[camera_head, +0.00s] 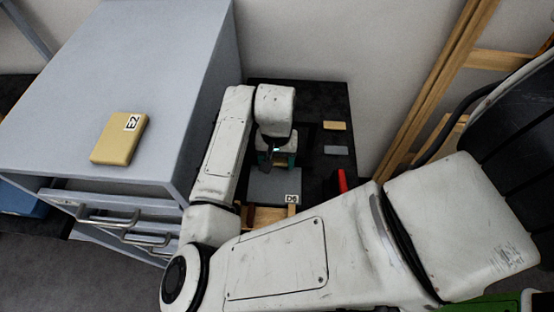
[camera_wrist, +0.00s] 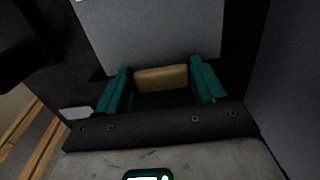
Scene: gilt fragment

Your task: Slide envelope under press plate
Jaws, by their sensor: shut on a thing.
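A flat grey slab labelled D6 (camera_head: 272,184) lies on the dark bench top beyond my arm. It also shows as a broad grey panel (camera_wrist: 150,35) in the wrist view. My gripper (camera_head: 275,158), with teal fingers, is at the slab's far edge. In the wrist view my gripper (camera_wrist: 162,82) is shut on a tan block (camera_wrist: 162,78) at that edge. I cannot tell whether the block is part of the slab. A tan flat packet labelled E2 (camera_head: 118,140) lies on the grey cabinet. I cannot tell which piece is the envelope or the press plate.
The grey cabinet (camera_head: 120,70) with handled drawers stands at left. Small tan (camera_head: 335,126) and grey (camera_head: 336,150) blocks and a red object (camera_head: 341,180) lie on the bench right of my gripper. A wooden frame (camera_head: 430,85) stands at right. My arm hides part of the bench.

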